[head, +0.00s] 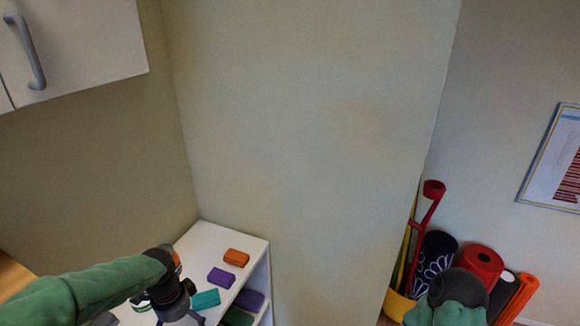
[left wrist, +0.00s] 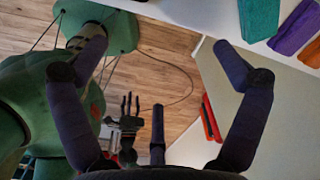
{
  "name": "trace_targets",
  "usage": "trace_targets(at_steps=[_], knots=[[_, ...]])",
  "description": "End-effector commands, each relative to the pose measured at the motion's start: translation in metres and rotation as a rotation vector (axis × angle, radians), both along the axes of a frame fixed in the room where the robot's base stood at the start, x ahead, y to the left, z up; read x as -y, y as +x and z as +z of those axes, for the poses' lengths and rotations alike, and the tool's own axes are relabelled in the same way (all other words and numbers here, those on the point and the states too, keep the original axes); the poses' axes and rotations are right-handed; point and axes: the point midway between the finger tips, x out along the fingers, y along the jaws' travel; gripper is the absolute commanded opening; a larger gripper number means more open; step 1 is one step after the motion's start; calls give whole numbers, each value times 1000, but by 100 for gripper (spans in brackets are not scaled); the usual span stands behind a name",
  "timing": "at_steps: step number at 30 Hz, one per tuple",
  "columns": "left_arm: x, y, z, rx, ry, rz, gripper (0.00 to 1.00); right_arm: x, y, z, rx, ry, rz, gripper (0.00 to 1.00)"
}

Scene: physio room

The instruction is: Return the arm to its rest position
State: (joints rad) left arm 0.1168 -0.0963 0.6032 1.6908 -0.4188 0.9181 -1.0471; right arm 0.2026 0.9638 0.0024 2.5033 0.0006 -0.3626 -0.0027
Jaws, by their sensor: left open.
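My left arm comes in from the left in the head view, and its dark gripper (head: 188,300) is over the near left part of a white shelf unit (head: 205,240). In the left wrist view the left gripper (left wrist: 165,58) has its dark fingers spread wide with nothing between them. A dark fingered shape that looks like my right gripper (left wrist: 128,118) shows small, low over the floor in the left wrist view; its opening is unclear. The right gripper is not visible in the head view.
On the shelf top lie an orange block (head: 236,257), a purple block (head: 221,278) and a teal block (head: 206,299); more blocks sit below. Rolled mats (head: 481,265) and a red crutch (head: 427,215) stand at right. A wall cabinet (head: 75,40) hangs upper left.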

Motion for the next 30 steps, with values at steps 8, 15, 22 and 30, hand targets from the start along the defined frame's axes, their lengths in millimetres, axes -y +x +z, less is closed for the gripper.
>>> trace_targets(at_steps=[8,15,22,30], knots=[[17,1,-27,-6,-43,61,97,0,1,0,1,0,0,50],[39,-1,-61,-16,-101,156,97,0,0,0,0,0,0,50],[73,-11,-112,-46,-181,314,97,0,0,0,0,0,0,50],[127,-50,-193,-122,-294,669,97,0,0,0,0,0,0,50]])
